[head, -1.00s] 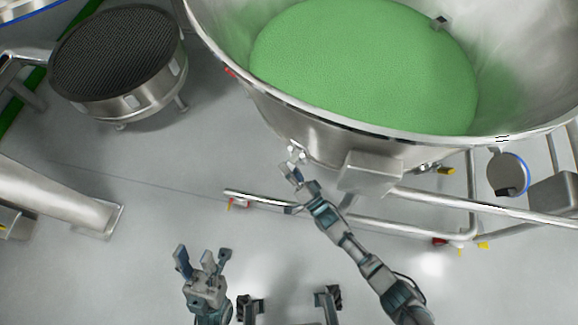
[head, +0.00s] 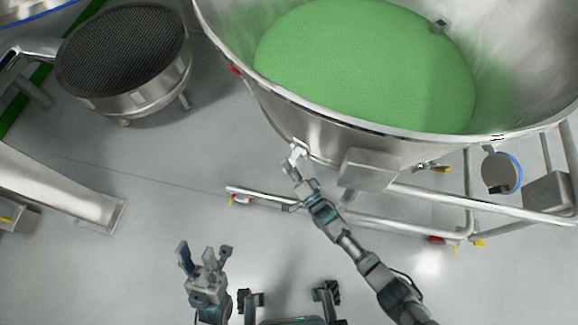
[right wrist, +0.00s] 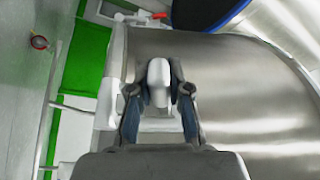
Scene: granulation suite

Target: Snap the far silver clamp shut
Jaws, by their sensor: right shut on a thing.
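A silver clamp (head: 299,151) sits on the outer wall of the big steel bowl (head: 300,118), below its rim. My right gripper (head: 292,164) reaches up to it from the lower right. In the right wrist view, the two fingers of my right gripper (right wrist: 158,88) are closed around the clamp's pale, rounded lever (right wrist: 158,74). The lever stands out in front of the bowl wall. The clamp's base is partly hidden behind the fingers. My left gripper (head: 205,260) is open and empty over the floor at the lower left, well away from the bowl.
The bowl holds green granules (head: 365,65). A red handle (right wrist: 150,15) shows at the top of the right wrist view. A steel box (head: 368,169) and frame rails are right of the clamp. A round sieve (head: 125,55) stands at the left. The floor between is clear.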

